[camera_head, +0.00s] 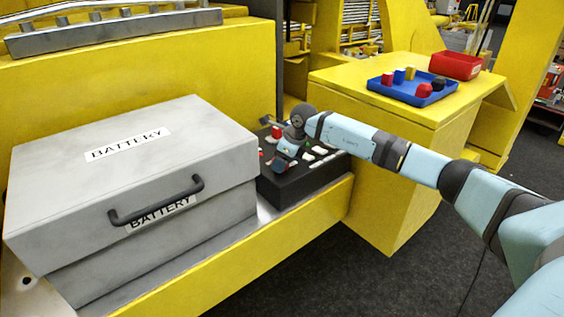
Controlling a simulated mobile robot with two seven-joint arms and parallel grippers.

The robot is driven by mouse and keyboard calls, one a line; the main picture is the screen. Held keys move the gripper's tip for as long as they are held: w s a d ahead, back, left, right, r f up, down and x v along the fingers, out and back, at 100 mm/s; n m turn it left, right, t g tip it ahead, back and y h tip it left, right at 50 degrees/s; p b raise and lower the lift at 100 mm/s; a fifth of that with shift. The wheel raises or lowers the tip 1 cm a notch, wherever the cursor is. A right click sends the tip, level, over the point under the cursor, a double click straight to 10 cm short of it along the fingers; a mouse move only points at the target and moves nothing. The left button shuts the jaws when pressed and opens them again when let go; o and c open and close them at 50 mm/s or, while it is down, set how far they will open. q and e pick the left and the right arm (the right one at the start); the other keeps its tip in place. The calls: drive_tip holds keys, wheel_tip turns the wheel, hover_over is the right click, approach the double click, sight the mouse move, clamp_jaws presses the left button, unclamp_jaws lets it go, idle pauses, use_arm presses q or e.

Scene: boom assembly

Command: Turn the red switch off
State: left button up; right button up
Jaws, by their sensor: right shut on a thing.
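A black control box (290,184) with several small red, white and green parts on its top stands right of the large grey battery case. A red part (277,132) shows at its back, left of my right wrist. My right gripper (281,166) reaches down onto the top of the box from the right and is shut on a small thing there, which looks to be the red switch. The fingers and wrist hide most of it, so I cannot tell the switch's position. My left gripper is not in view.
The grey battery case (60,185) with a black handle fills the left of the yellow ledge (250,262). A yellow cabinet (385,175) behind my right arm carries a blue tray (440,97) of coloured pieces and a red bin (456,65). Dark floor lies clear in front.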

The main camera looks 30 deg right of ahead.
drive_tip(key=m+b, duration=0.1)
drive_tip(key=m, duration=0.1)
drive_tip(key=m+h+b, duration=0.1)
drive_tip(key=m, duration=0.1)
drive_tip(key=shift+a+f+t+h, duration=0.1)
drive_tip(key=shift+t+h, duration=0.2)
drive_tip(key=shift+t, duration=0.1)
drive_tip(key=m+h+b, duration=0.1)
drive_tip(key=m+b, duration=0.1)
drive_tip(key=m, duration=0.2)
drive_tip(key=shift+a, duration=0.1)
drive_tip(key=m+h+b, duration=0.1)
drive_tip(key=m, duration=0.2)
drive_tip(key=m+h+b, duration=0.1)
drive_tip(key=m+b, duration=0.1)
drive_tip(key=shift+a+m+g+h, duration=0.1)
drive_tip(key=shift+m+g+h, duration=0.2)
drive_tip(key=shift+m, duration=0.1)
drive_tip(key=shift+m+b, duration=0.35)
drive_tip(key=shift+m, duration=0.35)
drive_tip(key=o, duration=0.9)
